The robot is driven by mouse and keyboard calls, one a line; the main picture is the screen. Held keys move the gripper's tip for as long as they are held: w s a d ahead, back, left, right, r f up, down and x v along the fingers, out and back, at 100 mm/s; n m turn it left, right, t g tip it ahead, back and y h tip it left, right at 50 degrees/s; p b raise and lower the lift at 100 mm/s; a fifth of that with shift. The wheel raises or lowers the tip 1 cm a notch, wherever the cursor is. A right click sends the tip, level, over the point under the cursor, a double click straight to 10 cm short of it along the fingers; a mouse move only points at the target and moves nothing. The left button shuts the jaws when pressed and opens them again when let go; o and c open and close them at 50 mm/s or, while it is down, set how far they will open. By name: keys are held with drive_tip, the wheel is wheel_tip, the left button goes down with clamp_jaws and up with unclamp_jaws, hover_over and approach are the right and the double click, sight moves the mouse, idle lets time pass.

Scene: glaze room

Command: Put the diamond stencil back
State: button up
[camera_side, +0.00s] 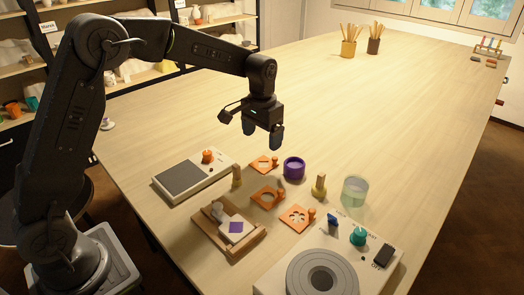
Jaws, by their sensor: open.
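Three orange stencils with knobs lie flat on the table: a back one (261,165), a middle one (259,200) and a front one (289,219). The front one has a flower-like cutout. The other two cutouts are too small to tell surely, so I cannot say which is the diamond stencil. A white tile (233,236) with a purple diamond mark (236,227) lies in a wooden tray (250,247), beside a grey knobbed piece (217,211). My gripper (262,132) is open and empty, pointing down, well above the table behind the stencils.
A purple jar (293,168), two wooden-handled tools (319,187) (237,177) and a clear greenish cup (355,191) stand close around the stencils. A grey-topped device (182,178) is left; a white wheel unit (370,262) is in front. The table's far middle is clear.

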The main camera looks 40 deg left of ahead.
drive_tip(key=s+r+t, duration=0.1)
drive_tip(key=s+r, duration=0.5)
drive_tip(key=r, duration=0.3)
drive_tip(key=s+d+t, duration=0.1)
drive_tip(key=s+t, duration=0.3)
drive_tip(key=s, duration=1.8)
drive_tip(key=shift+s+d+r+t, duration=0.2)
drive_tip(key=shift+s+r+t, duration=0.05)
drive_tip(key=shift+r+t, duration=0.05)
